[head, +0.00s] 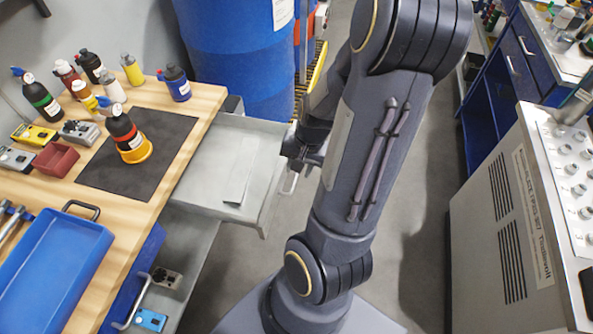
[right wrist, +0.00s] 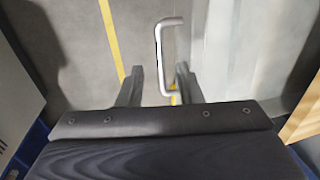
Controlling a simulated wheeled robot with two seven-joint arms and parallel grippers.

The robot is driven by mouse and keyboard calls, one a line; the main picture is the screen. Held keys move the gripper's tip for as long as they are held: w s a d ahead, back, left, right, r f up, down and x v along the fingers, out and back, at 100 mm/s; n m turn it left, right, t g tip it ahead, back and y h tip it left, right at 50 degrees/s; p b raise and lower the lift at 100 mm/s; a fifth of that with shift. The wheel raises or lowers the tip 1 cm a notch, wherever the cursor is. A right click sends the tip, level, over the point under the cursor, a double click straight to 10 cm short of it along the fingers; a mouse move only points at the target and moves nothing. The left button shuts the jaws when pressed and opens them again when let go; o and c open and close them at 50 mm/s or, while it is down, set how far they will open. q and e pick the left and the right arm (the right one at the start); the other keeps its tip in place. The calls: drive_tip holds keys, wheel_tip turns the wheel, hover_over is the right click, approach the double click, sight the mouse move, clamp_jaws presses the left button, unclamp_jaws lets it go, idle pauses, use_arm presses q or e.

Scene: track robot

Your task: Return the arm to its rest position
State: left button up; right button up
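My right arm comes down from the top of the head view and fills its middle. My right gripper (head: 303,158) is partly hidden behind that arm, beside the front of an open grey drawer (head: 212,165). In the right wrist view my right gripper (right wrist: 160,85) is open, its two dark fingers apart. The drawer's metal handle (right wrist: 161,60) appears between and beyond the fingers; I cannot tell whether they touch it. The handle also shows in the head view (head: 290,183), just below the gripper. My left gripper is in neither view.
A wooden workbench (head: 205,97) at left carries bottles, a black mat (head: 100,172) and a blue tray (head: 95,245). An orange-based bottle (head: 126,135) stands on the mat. A blue barrel (head: 235,60) is behind the drawer. A grey cabinet (head: 480,230) stands right, beyond clear floor.

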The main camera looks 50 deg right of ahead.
drive_tip(key=shift+s+d+r, duration=0.1)
drive_tip(key=shift+s+r, duration=0.05)
drive_tip(key=shift+r, duration=0.75)
drive_tip(key=s+a+r+n+t+y, duration=0.1)
drive_tip(key=a+r+n, duration=0.5)
drive_tip(key=a, duration=0.4)
drive_tip(key=s+a+r+n+t+y, duration=0.1)
drive_tip(key=a+r+n+t+y, duration=0.1)
drive_tip(key=a+r+n, duration=0.3)
drive_tip(key=a+r, duration=0.3)
drive_tip(key=a, duration=0.2)
drive_tip(key=shift+s+r+n+t, duration=0.3)
drive_tip(key=shift+r+n, duration=0.1)
